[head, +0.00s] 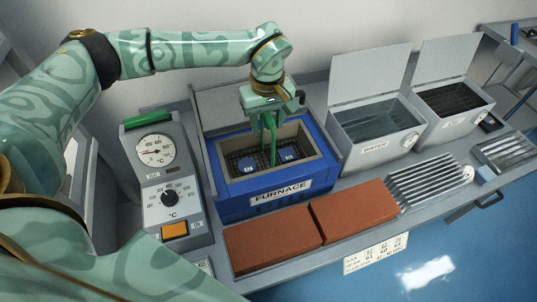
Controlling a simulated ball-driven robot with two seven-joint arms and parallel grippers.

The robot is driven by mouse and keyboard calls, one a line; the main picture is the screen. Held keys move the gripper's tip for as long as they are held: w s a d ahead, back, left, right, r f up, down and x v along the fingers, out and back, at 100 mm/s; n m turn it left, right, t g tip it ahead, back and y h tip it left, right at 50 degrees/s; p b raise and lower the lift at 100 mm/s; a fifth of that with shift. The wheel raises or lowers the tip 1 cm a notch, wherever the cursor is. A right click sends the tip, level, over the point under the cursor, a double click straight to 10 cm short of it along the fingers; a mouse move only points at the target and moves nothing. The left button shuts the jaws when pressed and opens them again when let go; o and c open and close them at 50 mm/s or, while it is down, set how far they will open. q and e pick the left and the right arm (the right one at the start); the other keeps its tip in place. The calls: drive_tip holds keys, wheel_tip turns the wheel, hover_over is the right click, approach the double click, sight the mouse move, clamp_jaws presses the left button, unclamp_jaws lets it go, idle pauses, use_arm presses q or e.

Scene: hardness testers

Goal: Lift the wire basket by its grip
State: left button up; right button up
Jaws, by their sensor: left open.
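The wire basket (241,172) sits inside the open blue furnace (231,195), a dark mesh holding blue pieces (289,155). My left gripper (268,130) points down over the furnace opening, with its jaws open. Green upright parts run from beneath its body down into the chamber, above the basket. I cannot tell how much of this green is my fingers and how much is the basket's grip, or whether they touch. My right gripper is not in view.
A control box with a dial (154,151) stands left of the furnace. Two red-brown bricks (272,240) lie in front. A WATER tank (375,132) and a dark-filled tank (450,100), lids raised, stand to the right. A ribbed rack (430,181) lies before them.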

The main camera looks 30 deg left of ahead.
use_arm(q)
drive_tip(key=shift+r, duration=0.15)
drive_tip(key=shift+c, duration=0.3)
clamp_jaws()
drive_tip(key=shift+r, duration=0.1)
